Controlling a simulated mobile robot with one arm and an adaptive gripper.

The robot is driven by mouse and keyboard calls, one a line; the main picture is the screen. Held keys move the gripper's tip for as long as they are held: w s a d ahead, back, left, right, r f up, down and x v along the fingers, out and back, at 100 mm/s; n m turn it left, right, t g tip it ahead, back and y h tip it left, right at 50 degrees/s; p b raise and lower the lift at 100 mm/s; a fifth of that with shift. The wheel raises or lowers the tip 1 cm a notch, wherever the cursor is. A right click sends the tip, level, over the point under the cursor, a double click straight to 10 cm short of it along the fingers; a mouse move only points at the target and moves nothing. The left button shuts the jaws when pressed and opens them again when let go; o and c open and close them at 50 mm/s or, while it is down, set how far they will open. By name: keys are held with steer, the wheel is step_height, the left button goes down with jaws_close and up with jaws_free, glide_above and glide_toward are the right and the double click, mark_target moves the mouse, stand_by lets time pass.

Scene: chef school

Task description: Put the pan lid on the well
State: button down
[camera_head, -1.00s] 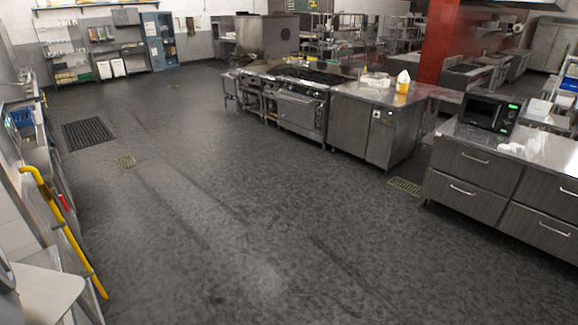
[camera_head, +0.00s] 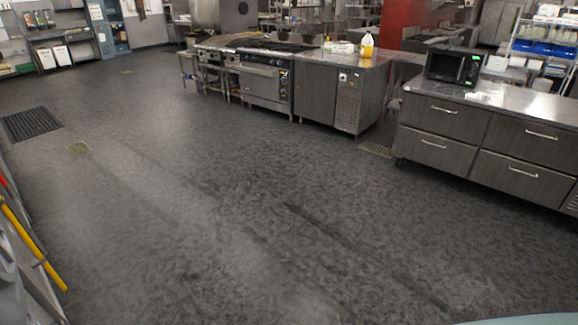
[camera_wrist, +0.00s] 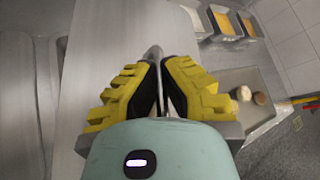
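My gripper (camera_wrist: 160,70) has yellow-backed black fingers that lean together in the wrist view. A thin silver piece (camera_wrist: 154,55) is pinched between them; it looks like the pan lid seen edge-on, with most of it hidden. Beyond the fingers, at the top right of the wrist view, a row of metal wells is set along the counter. Two wells hold orange-yellow contents (camera_wrist: 224,22) (camera_wrist: 248,24). Another well (camera_wrist: 193,18) to their left is partly cut off by the top edge. My gripper is not visible in the head view.
A metal counter (camera_wrist: 105,50) lies under my gripper. Two small round jars (camera_wrist: 242,93) (camera_wrist: 262,98) stand right. In the head view, open floor (camera_head: 220,210) lies ahead, with a stove (camera_head: 265,82) and drawer counter (camera_head: 485,140) beyond. A yellow rail (camera_head: 35,245) is at left.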

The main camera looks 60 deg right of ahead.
steer(key=s+a+f+n+g+b, duration=0.1)
steer(key=s+a+f+b, duration=0.1)
steer(key=f+b, duration=0.4)
steer(key=s+a+f+n+g+y+b, duration=0.1)
steer(key=a+f+b, duration=0.3)
steer(key=f, duration=0.5)
steer(key=shift+s+a+f+y+b, duration=0.15)
steer(key=shift+s+a+y+b, duration=0.15)
steer(key=shift+s+b, duration=0.65)
steer(key=shift+w+d+f+b, duration=0.1)
steer(key=shift+w+f+b, duration=0.15)
steer(key=shift+f+b, duration=0.4)
steer(key=c, duration=1.1)
jaws_free()
steer(key=shift+o, duration=0.2)
steer(key=shift+r, duration=0.1)
steer(key=v, duration=1.2)
steer(key=shift+w, duration=0.15)
